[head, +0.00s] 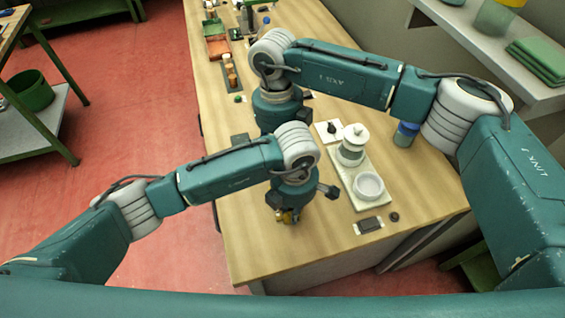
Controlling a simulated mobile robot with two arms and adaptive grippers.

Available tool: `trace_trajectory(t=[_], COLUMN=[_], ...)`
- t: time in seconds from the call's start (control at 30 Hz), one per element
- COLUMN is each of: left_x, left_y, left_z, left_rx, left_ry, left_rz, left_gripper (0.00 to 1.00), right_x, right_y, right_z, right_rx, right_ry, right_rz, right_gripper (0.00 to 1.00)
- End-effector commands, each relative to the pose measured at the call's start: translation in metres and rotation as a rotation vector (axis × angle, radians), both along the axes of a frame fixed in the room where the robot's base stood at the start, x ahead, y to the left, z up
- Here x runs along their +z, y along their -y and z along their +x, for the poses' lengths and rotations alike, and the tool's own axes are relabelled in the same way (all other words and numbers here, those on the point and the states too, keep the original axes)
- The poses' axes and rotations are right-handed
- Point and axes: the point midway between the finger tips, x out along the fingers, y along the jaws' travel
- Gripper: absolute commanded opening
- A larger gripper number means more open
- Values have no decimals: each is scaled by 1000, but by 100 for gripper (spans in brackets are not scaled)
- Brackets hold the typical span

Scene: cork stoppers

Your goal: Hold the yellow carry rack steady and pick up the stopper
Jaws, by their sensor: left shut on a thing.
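My left gripper (287,216) points down at the near part of the wooden bench. It is shut on a small yellow thing that shows only in bits around the fingertips, which I take to be the yellow carry rack (289,218). The wrist above hides most of it. My right arm reaches over the bench from the right and its wrist points down behind my left forearm.
A pale board (365,202) carries a white round dish (368,185) and a lidded jar (352,147), right of my left gripper. A blue-topped jar (406,134) stands behind. Red and green trays (217,47) lie at the far end. The bench's near left corner is clear.

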Motion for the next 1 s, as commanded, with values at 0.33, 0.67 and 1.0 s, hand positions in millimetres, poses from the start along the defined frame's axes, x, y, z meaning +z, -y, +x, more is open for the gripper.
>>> trace_trajectory(t=[0.33, 0.67, 1.0], left_x=[-1, 3, 63], left_y=[1, 0, 1], left_z=[-1, 0, 1], left_rx=[-1, -1, -3], left_ry=[-2, 0, 5], left_rz=[-1, 0, -2], left_gripper=[40, 40, 40], right_x=[0, 0, 0], right_y=[0, 0, 0], right_z=[0, 0, 0], right_rx=[0, 0, 0], right_ry=[0, 0, 0], right_rz=[0, 0, 0], right_gripper=[19, 19, 19])
